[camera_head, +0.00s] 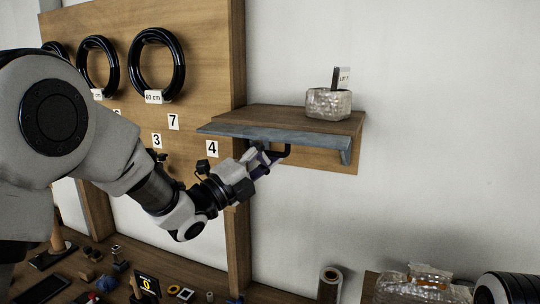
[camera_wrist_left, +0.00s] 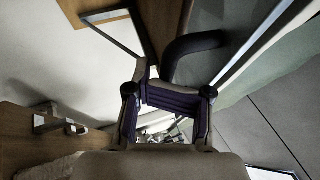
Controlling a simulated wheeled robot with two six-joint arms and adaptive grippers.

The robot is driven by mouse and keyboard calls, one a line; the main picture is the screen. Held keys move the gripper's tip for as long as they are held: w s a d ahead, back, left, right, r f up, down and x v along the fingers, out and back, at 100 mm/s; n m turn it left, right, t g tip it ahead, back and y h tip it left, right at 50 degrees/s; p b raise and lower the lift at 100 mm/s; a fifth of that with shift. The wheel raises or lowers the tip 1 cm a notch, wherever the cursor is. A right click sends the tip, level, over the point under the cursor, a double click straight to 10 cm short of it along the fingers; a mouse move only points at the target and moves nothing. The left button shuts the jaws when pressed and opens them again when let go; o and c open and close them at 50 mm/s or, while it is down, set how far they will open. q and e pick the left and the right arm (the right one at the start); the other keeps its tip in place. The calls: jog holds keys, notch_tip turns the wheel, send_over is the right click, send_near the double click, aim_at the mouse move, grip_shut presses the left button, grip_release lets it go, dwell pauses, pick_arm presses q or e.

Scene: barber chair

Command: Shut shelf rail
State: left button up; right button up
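The shelf rail (camera_head: 235,131) is a blue-grey strip along the front of a wooden wall shelf (camera_head: 290,115). Its left end sticks out past the shelf's left side. A dark bent handle (camera_head: 288,150) hangs under the rail; a thick dark curved bar, probably this handle, shows in the left wrist view (camera_wrist_left: 195,43). My left gripper (camera_head: 268,160) is under the rail, close beside the handle. Its purple-padded fingers (camera_wrist_left: 170,100) show just below the curved bar in the wrist view; I cannot tell whether they touch it or how far they are closed. My right gripper is not visible.
A clear wrapped block with a label card (camera_head: 328,103) stands on the shelf. A wooden board (camera_head: 205,60) with black coils and number cards is at left. Small items lie on the lower bench (camera_head: 205,270). The wall right of the shelf is clear.

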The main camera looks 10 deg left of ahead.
pick_arm(q)
jog(key=r+b+v, duration=0.1)
jog(key=b+v, duration=0.4)
jog(key=v, duration=0.3)
jog(key=shift+s+a+f, duration=0.2)
jog(key=shift+s+a, duration=0.1)
jog(key=shift+s, duration=0.15)
jog(key=shift+b, duration=0.65)
